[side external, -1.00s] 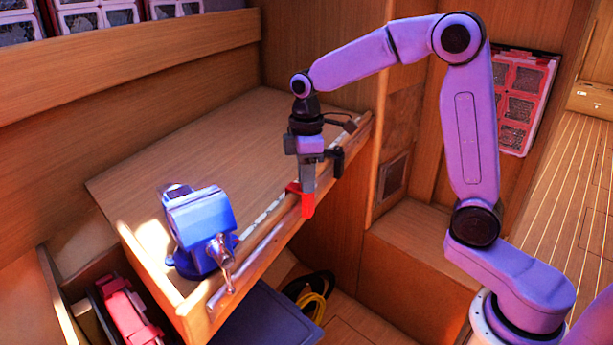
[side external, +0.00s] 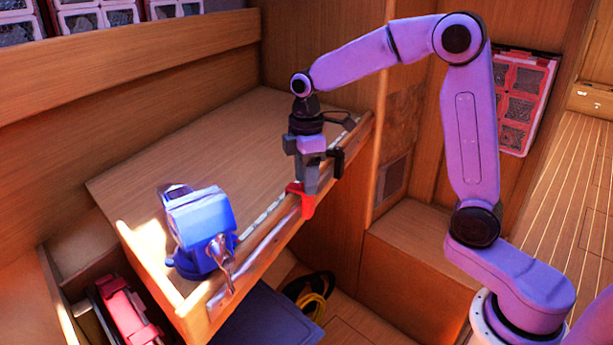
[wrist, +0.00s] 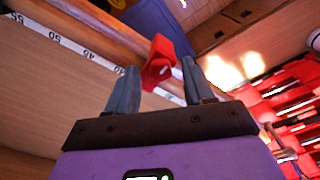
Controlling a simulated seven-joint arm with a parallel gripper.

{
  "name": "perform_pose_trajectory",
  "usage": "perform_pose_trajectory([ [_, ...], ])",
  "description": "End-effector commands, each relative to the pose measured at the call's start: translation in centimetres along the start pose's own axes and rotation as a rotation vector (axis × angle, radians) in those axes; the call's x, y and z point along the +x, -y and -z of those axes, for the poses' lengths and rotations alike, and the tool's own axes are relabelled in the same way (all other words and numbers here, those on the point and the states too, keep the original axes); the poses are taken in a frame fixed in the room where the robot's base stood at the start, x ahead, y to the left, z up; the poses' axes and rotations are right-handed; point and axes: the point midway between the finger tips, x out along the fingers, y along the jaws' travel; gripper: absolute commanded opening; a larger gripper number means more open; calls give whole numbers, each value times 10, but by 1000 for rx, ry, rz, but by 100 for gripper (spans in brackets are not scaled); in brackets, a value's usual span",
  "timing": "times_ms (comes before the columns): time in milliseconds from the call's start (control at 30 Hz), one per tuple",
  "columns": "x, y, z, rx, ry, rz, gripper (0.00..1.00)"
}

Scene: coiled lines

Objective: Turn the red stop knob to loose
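The red stop knob (side external: 305,204) sits at the front edge of the wooden table, beside the rail. My gripper (side external: 308,187) points down right above it, its fingertips at the knob's top. In the wrist view the knob (wrist: 160,65) lies between the two grey fingertips of my gripper (wrist: 160,72). The fingers are apart, with a narrow gap showing on each side of the knob, so the gripper looks open around it. Whether either finger touches the knob is hard to tell.
A blue vise (side external: 200,230) stands on the table's near left corner. A measuring scale (wrist: 75,45) runs along the table edge. Below the edge are a dark blue panel (side external: 265,325) and a coiled yellow and black line (side external: 312,300). The tabletop behind is clear.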

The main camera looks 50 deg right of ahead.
Motion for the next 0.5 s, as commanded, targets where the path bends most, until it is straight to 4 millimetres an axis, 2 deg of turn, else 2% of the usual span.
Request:
perform_pose_trajectory([
  [267, -1, 0, 0, 0, 2, 2, 52],
  [367, -10, 0, 0, 0, 0, 0, 52],
  [500, -32, 0, 0, 0, -1, -1, 52],
])
